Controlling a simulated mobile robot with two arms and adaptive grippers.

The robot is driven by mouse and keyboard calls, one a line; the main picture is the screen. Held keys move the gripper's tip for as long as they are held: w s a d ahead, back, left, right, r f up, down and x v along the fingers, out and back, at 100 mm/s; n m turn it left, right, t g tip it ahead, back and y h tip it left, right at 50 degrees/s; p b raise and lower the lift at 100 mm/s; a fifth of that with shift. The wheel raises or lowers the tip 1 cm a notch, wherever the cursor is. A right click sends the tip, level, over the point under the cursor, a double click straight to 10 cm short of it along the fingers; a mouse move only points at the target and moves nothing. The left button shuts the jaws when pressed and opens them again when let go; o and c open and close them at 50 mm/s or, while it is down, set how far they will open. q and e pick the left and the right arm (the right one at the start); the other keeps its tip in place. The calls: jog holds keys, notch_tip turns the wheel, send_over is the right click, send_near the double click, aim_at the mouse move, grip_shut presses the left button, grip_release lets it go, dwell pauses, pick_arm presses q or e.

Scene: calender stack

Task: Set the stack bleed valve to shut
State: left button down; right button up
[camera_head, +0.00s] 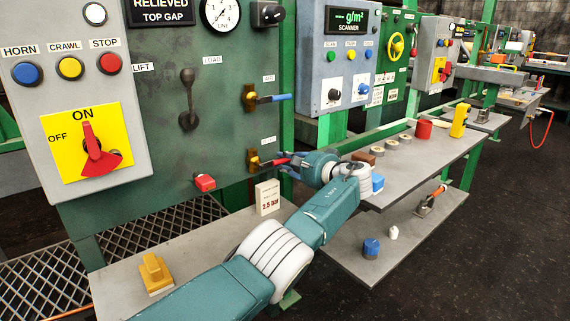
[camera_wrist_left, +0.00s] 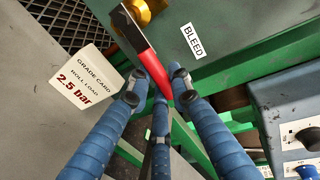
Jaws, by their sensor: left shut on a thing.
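The stack bleed valve is a brass body (camera_head: 254,162) low on the right side of the dark green panel, with a red lever (camera_head: 277,161) pointing right, about level. In the left wrist view, the brass body (camera_wrist_left: 146,8) is at the top, the red lever (camera_wrist_left: 140,45) runs down from it, and a BLEED label (camera_wrist_left: 194,41) is beside it. My left gripper (camera_head: 289,163) is shut on the lever's outer end; its blue fingers (camera_wrist_left: 160,88) close around it in the left wrist view. They hide part of the tip. My right gripper is not in view.
A similar valve with a blue lever (camera_head: 273,98) is above. A grade card (camera_head: 268,198) stands below on the grey shelf. A red block (camera_head: 204,182) is on the panel to the left. The scanner box (camera_head: 338,60) and a shelf (camera_head: 400,178) with several objects are to the right.

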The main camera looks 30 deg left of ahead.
pick_arm(q)
jog(key=c, duration=1.6)
grip_release()
jog(key=v, duration=1.2)
jog(key=shift+f, duration=0.1)
